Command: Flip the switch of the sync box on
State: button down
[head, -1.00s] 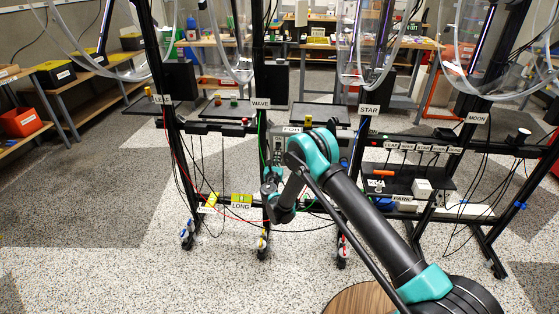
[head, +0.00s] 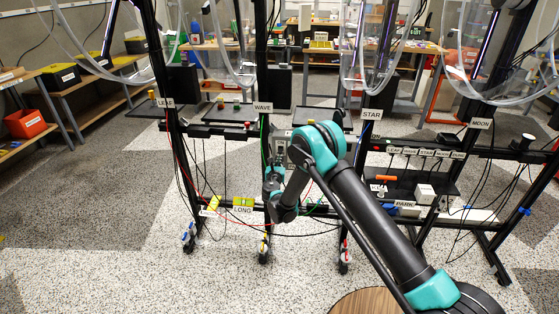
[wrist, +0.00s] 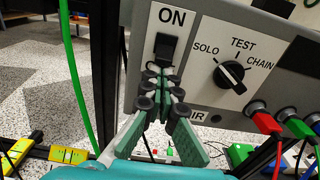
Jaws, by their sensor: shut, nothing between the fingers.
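The sync box (wrist: 205,95) is a grey panel in the wrist view. It has a black rocker switch (wrist: 165,50) under an ON label, and a black knob (wrist: 229,74) marked SOLO, TEST and CHAIN. My gripper (wrist: 160,82) is shut and empty, its fingertips just below the switch, overlapping its lower edge in the picture. I cannot tell whether they touch it. In the head view my gripper (head: 272,182) is at the WAVE post, and the box (head: 281,140) is mostly hidden behind my arm.
A green cable (wrist: 70,75) hangs left of a dark post (wrist: 105,75). Yellow blocks (wrist: 68,155) lie on a low rail.

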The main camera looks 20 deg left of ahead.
aim_at(280, 151)
jog(key=shift+s+r+g, duration=0.15)
jog(key=shift+r+g, duration=0.1)
jog(key=shift+g, duration=0.75)
jog(key=shift+s+r, duration=0.1)
jog(key=shift+r, duration=0.3)
dwell(0.4)
jog(key=r+g, duration=0.1)
jog(key=g+h, duration=0.1)
jog(key=g, duration=0.1)
jog(key=shift+s+r, duration=0.15)
jog(key=shift+r, duration=0.3)
jog(key=shift+r, duration=0.65)
